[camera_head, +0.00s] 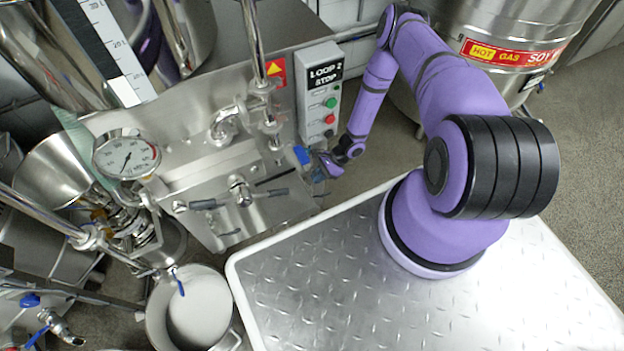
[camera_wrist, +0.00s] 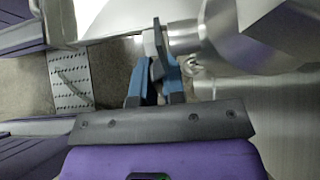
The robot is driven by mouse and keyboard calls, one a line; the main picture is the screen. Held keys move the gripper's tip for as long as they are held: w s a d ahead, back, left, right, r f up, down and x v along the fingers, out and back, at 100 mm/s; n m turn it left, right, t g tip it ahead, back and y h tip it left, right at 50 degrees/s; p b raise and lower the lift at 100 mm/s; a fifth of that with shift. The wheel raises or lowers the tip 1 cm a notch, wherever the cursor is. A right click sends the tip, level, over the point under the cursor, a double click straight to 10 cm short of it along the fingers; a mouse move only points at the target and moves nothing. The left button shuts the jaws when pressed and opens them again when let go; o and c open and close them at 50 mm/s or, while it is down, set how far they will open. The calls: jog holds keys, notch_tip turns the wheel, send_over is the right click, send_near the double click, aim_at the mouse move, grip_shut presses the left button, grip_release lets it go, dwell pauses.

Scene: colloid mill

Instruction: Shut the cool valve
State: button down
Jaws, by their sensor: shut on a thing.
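My gripper (camera_head: 316,170) is at the front right side of the steel machine, below the control box. A small blue valve handle (camera_head: 301,155) shows right at its fingertips; which valve it belongs to carries no readable label. In the wrist view, the two blue fingers of my gripper (camera_wrist: 158,68) close on a flat, upright lever (camera_wrist: 152,46), pale on one face. The lever sits against the end of a steel pipe fitting (camera_wrist: 184,38). The fingers partly hide the lever's lower part, and its exact angle is hard to tell.
A control box (camera_head: 320,92) reading "LOOP 2 STOP" stands just above my gripper. A pressure gauge (camera_head: 127,157) and black-handled clamp (camera_head: 240,194) are left. A steel pot (camera_head: 158,318) stands below another blue-handled valve (camera_head: 178,282). Open floor (camera_head: 575,140) lies at the right.

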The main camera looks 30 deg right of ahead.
jog(key=shift+d+r+h, duration=0.25)
jog(key=shift+d+h, duration=0.2)
jog(key=shift+h, duration=0.55)
jog(key=c, duration=1.2)
grip_release()
jog(key=shift+d, duration=0.1)
jog(key=d+r, duration=0.4)
jog(key=d, duration=1.1)
